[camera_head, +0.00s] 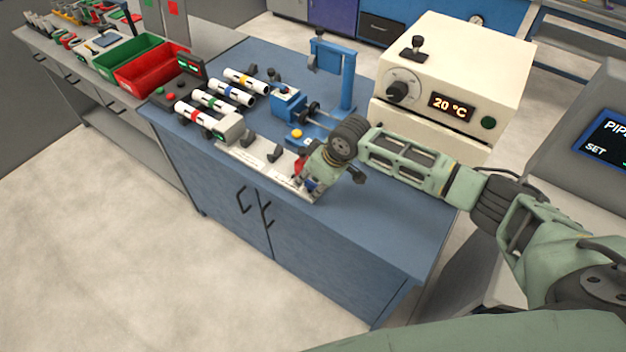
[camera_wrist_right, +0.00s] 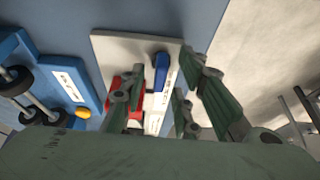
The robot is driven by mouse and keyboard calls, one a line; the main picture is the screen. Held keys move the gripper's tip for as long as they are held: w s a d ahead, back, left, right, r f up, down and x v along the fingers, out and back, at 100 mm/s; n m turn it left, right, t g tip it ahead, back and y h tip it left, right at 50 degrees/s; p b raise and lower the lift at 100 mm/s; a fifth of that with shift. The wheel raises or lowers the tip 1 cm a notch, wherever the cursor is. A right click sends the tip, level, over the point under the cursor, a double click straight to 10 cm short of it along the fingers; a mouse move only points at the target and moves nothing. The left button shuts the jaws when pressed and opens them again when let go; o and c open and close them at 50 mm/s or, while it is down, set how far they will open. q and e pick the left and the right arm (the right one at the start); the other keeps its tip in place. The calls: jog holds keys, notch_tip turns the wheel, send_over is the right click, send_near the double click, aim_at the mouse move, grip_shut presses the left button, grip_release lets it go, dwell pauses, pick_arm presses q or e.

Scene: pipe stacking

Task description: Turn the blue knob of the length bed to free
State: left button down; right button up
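The length bed (camera_head: 262,168) is a pale, narrow plate on the blue bench, with printed labels. In the right wrist view its end plate (camera_wrist_right: 120,46) carries the blue knob (camera_wrist_right: 160,72), a short upright-looking bar in the picture, beside a red block (camera_wrist_right: 112,108). My right gripper (camera_head: 309,184) points down over the near right end of the bed. In the wrist view my right gripper (camera_wrist_right: 158,88) has its green fingers spread, one on each side of the blue knob. Contact with the knob cannot be told. My left gripper is out of view.
A blue device (camera_head: 290,103) with a tall blue post (camera_head: 348,80) stands behind the bed. White pipes with coloured bands (camera_head: 238,85) lie to the left. A cream oven (camera_head: 455,70) showing 20 °C stands at the right. The bench front right is clear.

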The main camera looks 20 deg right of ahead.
jog(key=shift+c, duration=0.6)
grip_shut()
